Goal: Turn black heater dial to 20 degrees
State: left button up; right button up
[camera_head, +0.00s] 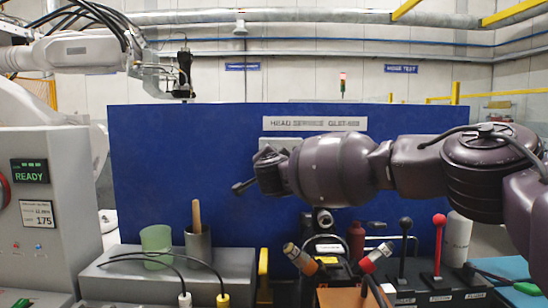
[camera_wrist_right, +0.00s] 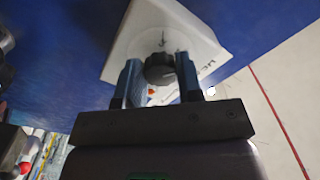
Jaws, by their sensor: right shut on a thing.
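The black heater dial (camera_wrist_right: 159,68) is a round ribbed knob on a white heater box (camera_wrist_right: 150,22), seen in the right wrist view. My right gripper (camera_wrist_right: 158,82) has its two blue fingers on either side of the dial and is shut on it. A small orange-red mark shows beside the dial. In the head view my right arm reaches in from the right, and its gripper end (camera_head: 258,178) is in front of the blue panel. The dial is hidden there behind my arm. My left gripper is not in view.
The blue panel (camera_head: 190,150) stands behind the bench. Below my right arm are a black-knobbed lever (camera_head: 406,224), a red-knobbed lever (camera_head: 439,220) and cables with coloured connectors. A green cup (camera_head: 156,240) and a grey cup (camera_head: 198,248) stand at left, beside a grey READY machine (camera_head: 45,225).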

pick_arm(q)
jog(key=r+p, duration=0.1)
jog(key=p, duration=0.1)
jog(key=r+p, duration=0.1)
jog(key=p, duration=0.1)
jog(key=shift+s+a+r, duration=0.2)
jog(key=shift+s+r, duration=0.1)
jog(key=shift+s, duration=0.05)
pick_arm(e)
jog(key=n, duration=1)
jog(key=shift+d, duration=0.15)
jog(key=shift+n, duration=0.3)
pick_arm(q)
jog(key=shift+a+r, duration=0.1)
pick_arm(e)
jog(key=o, duration=0.9)
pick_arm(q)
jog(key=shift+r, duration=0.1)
pick_arm(e)
jog(key=shift+s, duration=0.1)
